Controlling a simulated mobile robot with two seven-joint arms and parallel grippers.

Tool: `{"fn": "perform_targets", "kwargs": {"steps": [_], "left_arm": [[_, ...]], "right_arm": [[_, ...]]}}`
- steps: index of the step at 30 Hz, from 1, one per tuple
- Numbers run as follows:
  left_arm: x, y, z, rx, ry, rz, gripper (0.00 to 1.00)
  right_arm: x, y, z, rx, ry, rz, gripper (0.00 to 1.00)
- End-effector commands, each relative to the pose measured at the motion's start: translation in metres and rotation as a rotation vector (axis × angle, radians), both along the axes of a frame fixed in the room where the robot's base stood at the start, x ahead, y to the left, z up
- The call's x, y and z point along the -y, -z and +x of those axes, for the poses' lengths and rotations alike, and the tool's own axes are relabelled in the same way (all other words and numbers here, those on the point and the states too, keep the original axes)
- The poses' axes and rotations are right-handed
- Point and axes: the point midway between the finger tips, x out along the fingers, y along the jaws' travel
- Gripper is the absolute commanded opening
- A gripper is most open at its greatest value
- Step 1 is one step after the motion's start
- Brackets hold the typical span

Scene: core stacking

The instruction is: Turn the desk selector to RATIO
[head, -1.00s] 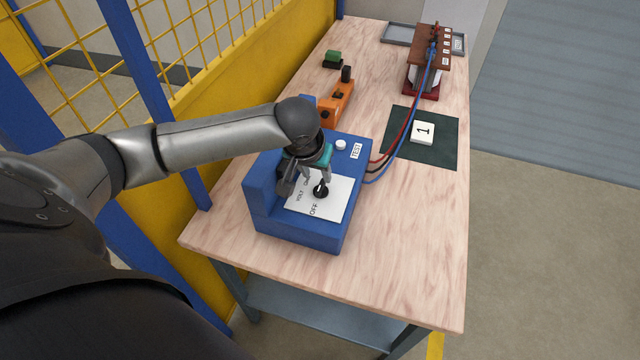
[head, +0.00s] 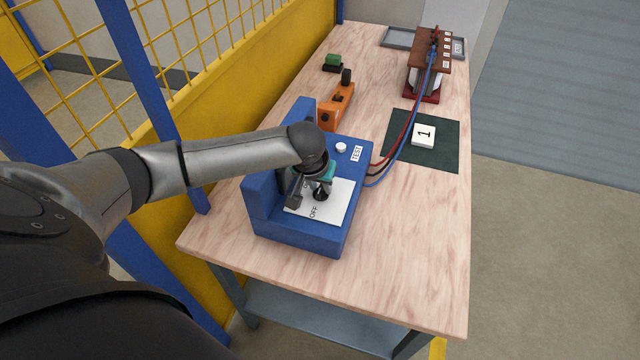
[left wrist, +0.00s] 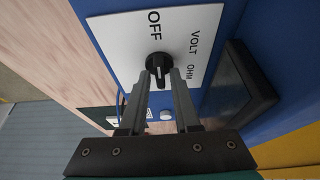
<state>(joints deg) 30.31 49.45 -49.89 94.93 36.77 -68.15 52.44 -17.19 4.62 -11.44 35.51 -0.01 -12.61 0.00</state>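The desk selector is a black knob (left wrist: 158,66) on a white plate (left wrist: 200,30) on top of the blue tester box (head: 290,235). The plate reads OFF, VOLT and OHM in the left wrist view; I see no RATIO label. A white mark shows on the knob, but where it points is hard to tell. My left gripper (left wrist: 164,72) is open, with a gap between its fingers. Its fingertips are at the knob, one overlapping it in the picture; contact cannot be told. In the head view the left gripper (head: 322,184) partly hides the knob. My right gripper is not in view.
The box has a raised blue back part and a white button (head: 341,147) by a TEST label. Red, black and blue leads run to a brown terminal block (head: 430,50). An orange tool (head: 337,107) and a green mat (head: 440,155) lie beyond. The wooden table (head: 410,250) is clear at front right.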

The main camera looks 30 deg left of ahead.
Motion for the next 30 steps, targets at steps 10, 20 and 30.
{"fn": "perform_targets", "kwargs": {"steps": [10,20,30], "left_arm": [[0.000,0.000,0.000,0.000,0.000,0.000,0.00],[0.000,0.000,0.000,0.000,0.000,0.000,0.00],[-0.001,-0.002,-0.001,-0.001,0.075,0.001,0.00]], "right_arm": [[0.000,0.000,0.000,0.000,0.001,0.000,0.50],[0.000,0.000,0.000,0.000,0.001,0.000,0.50],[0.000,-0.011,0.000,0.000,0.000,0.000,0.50]]}}
